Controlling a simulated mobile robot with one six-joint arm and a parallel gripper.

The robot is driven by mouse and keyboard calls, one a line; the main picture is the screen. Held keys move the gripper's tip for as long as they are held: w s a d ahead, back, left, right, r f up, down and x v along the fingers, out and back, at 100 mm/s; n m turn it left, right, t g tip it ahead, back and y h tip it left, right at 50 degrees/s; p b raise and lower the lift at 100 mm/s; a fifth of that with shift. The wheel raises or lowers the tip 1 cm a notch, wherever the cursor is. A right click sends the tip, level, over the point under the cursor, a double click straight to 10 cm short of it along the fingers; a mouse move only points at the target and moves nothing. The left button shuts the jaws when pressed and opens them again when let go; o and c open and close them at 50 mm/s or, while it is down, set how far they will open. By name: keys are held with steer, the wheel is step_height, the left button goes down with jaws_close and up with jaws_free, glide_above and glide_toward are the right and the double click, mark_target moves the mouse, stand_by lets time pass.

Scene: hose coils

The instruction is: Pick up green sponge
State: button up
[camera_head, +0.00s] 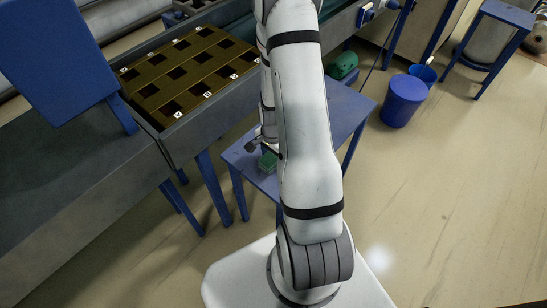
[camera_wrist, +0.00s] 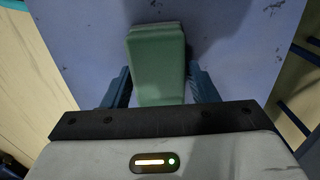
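The green sponge (camera_wrist: 156,62) lies on the blue table (camera_wrist: 90,40) in the wrist view. In the head view the sponge (camera_head: 268,161) shows on the small blue table (camera_head: 340,112), partly hidden by my arm. My gripper (camera_wrist: 160,78) is open, with one blue-grey finger on each side of the sponge's near part. A narrow gap shows between the sponge and each finger. My gripper also shows small in the head view (camera_head: 264,148), mostly hidden behind my arm.
A long grey bench with a gold slotted tray (camera_head: 190,72) stands to the left.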

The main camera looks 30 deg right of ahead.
steer(key=c, duration=0.6)
step_height(320, 180, up, 10)
steer(key=shift+r+p, duration=0.1)
steer(key=shift+p, duration=0.25)
steer(key=o, duration=0.3)
steer(key=shift+c, duration=1.1)
steer(key=shift+s, duration=0.1)
